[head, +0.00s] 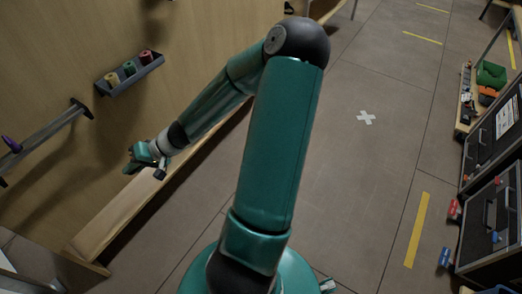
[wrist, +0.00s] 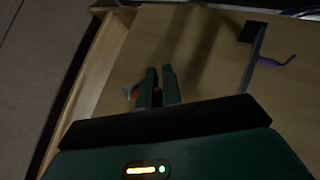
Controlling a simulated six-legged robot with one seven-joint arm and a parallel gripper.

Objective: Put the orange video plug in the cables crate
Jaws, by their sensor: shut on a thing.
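My gripper (head: 142,158) is at the end of my outstretched arm, at the left, in front of the wooden wall panel and above a pale wooden ledge. A pale bit shows just left of the fingers. I cannot make out which container is the cables crate.
A wall rail (head: 45,135) carries a purple item (head: 12,144). A small rack (head: 135,76) holds red, green and yellow rolls. A pale wooden ledge (head: 120,208) runs below. At right are a wooden tray (head: 464,98) and black cases (head: 490,215). The middle floor is clear.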

